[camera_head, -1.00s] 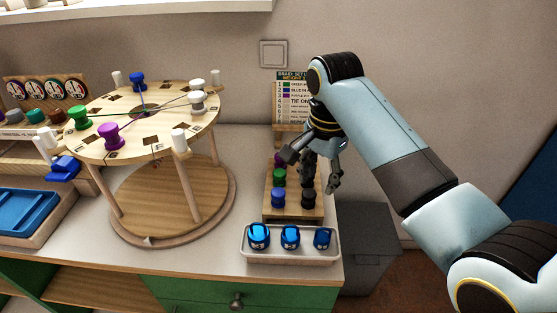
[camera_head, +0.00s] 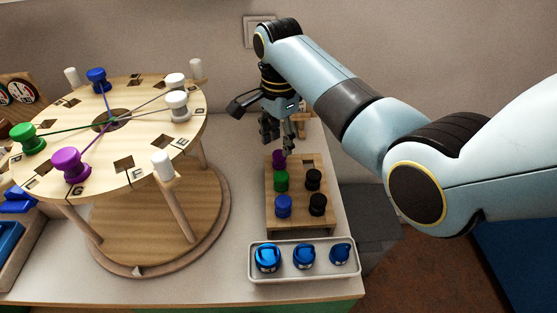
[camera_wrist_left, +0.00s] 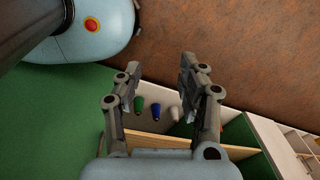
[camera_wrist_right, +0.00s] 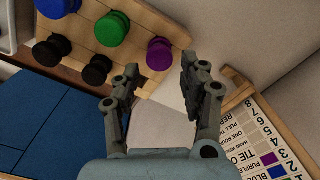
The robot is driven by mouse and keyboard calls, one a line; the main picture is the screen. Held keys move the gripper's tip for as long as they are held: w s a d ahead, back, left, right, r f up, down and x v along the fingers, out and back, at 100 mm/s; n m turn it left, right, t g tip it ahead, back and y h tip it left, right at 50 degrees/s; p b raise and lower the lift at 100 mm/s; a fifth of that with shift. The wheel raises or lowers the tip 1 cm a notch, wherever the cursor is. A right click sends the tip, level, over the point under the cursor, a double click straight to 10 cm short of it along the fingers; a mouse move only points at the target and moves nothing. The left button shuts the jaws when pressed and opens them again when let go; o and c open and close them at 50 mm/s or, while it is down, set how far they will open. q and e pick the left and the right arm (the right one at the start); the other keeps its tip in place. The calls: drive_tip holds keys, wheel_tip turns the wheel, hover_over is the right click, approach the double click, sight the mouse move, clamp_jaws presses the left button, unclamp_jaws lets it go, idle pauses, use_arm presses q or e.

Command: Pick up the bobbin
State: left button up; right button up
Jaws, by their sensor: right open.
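A wooden bobbin rack (camera_head: 297,182) holds a purple bobbin (camera_head: 278,158), a green bobbin (camera_head: 281,181), a blue bobbin (camera_head: 283,206) and two black bobbins (camera_head: 318,205). My right gripper (camera_head: 280,146) is open above the rack's back end, close to the purple bobbin. In the right wrist view, the purple bobbin (camera_wrist_right: 160,55) shows just beyond the open fingers (camera_wrist_right: 160,76), apart from them. My left gripper (camera_wrist_left: 160,72) is open and empty in its wrist view, above an open green cabinet (camera_wrist_left: 75,120) where green, blue (camera_wrist_left: 156,110) and white bobbins show. It is outside the head view.
A round braiding board (camera_head: 130,115) on posts stands at left, with purple, green, blue and white bobbins on its rim. A metal tray (camera_head: 255,275) with blue weights lies in front of the rack. A lettered card (camera_wrist_right: 262,140) stands behind the rack. Bare tabletop lies between board and rack.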

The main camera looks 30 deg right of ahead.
sight(280, 154)
wheel_tip(280, 154, down, 6)
drive_tip(key=shift+d+r, duration=0.1)
drive_tip(key=shift+c, duration=0.9)
clamp_jaws()
use_arm(q)
drive_tip(key=shift+w, duration=0.75)
use_arm(e)
drive_tip(key=shift+r, duration=0.1)
wheel_tip(280, 154, up, 4)
drive_tip(key=shift+r, duration=0.1)
use_arm(q)
drive_tip(key=shift+w+r+p, duration=0.15)
drive_tip(key=shift+r+p, duration=0.5)
drive_tip(key=shift+r, duration=0.05)
use_arm(e)
drive_tip(key=s+r, duration=0.6)
drive_tip(key=s, duration=0.5)
drive_tip(key=shift+s+r, duration=0.3)
drive_tip(key=shift+s, duration=0.1)
